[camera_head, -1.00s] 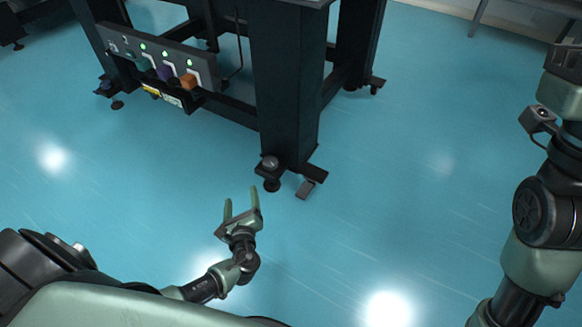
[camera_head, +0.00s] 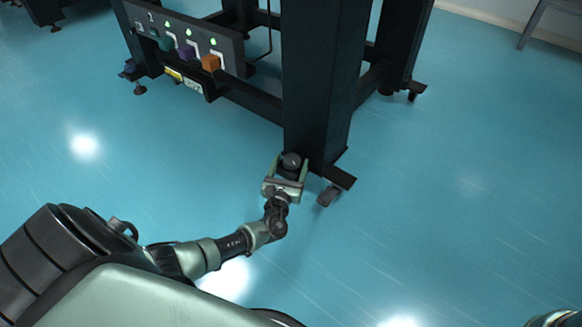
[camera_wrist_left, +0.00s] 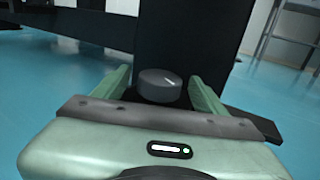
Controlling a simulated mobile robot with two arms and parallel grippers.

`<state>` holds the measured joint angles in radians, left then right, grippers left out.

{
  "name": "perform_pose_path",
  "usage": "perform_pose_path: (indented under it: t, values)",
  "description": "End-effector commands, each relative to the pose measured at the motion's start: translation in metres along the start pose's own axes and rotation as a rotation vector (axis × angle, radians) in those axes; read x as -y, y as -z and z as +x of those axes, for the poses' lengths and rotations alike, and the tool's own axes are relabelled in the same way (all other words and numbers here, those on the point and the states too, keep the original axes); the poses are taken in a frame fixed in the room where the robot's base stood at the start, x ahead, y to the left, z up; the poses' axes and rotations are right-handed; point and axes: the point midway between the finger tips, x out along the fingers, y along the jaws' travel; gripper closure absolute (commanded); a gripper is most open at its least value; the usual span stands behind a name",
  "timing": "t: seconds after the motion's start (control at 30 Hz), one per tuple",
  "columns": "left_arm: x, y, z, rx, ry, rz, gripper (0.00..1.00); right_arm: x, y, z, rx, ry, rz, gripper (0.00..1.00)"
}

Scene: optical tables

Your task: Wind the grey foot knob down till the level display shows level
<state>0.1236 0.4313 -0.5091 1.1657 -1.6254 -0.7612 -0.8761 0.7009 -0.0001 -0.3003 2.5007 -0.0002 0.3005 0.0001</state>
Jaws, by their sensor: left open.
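The grey foot knob (camera_head: 291,161) sits on the foot at the base of the dark table leg. In the left wrist view the knob (camera_wrist_left: 159,85) is a dark grey round cap with a light mark on top. My left gripper (camera_head: 289,168) is open, with one finger on each side of the knob. Whether the fingers touch it I cannot tell. A level display cannot be made out; a panel (camera_head: 228,50) on the table frame bears green lights and several coloured blocks. My right gripper is not in view.
The dark table leg (camera_head: 318,80) rises right behind the knob. The blue floor (camera_head: 440,200) to the right is clear.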

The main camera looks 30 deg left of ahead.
Motion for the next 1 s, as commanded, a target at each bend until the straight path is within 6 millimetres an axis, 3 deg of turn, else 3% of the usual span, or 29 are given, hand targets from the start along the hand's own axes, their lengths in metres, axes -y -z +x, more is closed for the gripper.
perform_pose_path:
  t: [0.27, 0.5, 0.73, 1.0]
  values:
    - [0.0, -0.001, 0.003, 0.0, -0.001, -0.001, 0.28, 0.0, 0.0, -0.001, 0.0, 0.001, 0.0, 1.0]
    - [0.0, -0.001, 0.002, 0.0, -0.001, -0.001, 0.91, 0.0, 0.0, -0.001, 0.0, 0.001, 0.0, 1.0]
    - [-0.004, 0.002, 0.003, 0.005, 0.066, 0.004, 0.91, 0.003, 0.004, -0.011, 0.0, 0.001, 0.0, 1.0]
    - [-0.006, 0.006, 0.004, 0.007, 0.277, 0.002, 0.91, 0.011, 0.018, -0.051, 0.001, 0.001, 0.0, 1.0]
